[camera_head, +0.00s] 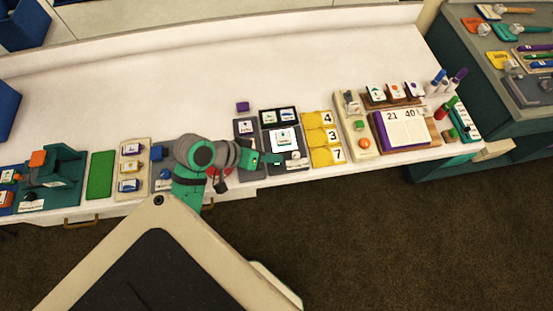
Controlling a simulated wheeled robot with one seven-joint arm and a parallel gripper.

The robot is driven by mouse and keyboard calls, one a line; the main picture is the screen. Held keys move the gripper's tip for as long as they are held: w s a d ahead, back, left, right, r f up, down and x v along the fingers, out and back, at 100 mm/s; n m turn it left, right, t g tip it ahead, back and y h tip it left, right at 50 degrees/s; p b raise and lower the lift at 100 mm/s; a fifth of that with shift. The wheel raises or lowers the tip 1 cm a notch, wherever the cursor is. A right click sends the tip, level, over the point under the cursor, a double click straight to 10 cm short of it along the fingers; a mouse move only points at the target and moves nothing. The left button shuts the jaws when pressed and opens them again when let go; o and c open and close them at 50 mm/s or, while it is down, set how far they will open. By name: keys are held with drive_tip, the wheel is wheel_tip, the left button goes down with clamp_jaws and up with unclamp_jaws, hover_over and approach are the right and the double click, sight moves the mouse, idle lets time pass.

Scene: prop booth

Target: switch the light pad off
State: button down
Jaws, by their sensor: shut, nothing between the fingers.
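A dark panel (266,117) stands on the white bench right of my arm. It has two small picture tiles at its top and a bright white square pad (285,138) below them, which looks like the light pad. A small pale knob or button (296,157) sits at the panel's lower right. My gripper (278,160) is green and shut, with nothing held. It is at the panel's lower left, just below the white pad and left of the knob. Whether it touches the panel is too small to tell. The arm hides part of the grey unit to the left.
Yellow number cards (322,139) stand close to the panel's right, then a beige board (352,130) and a purple-edged number board (402,129). The bench's back (210,70) is clear.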

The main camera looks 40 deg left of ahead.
drive_tip(key=shift+f, duration=0.1)
drive_tip(key=shift+w+f, duration=0.15)
drive_tip(key=shift+f, duration=0.15)
idle(0.3)
drive_tip(key=shift+f, duration=0.4)
idle(0.6)
drive_tip(key=shift+w+r, duration=0.1)
drive_tip(key=shift+r, duration=0.7)
drive_tip(key=shift+r, duration=0.1)
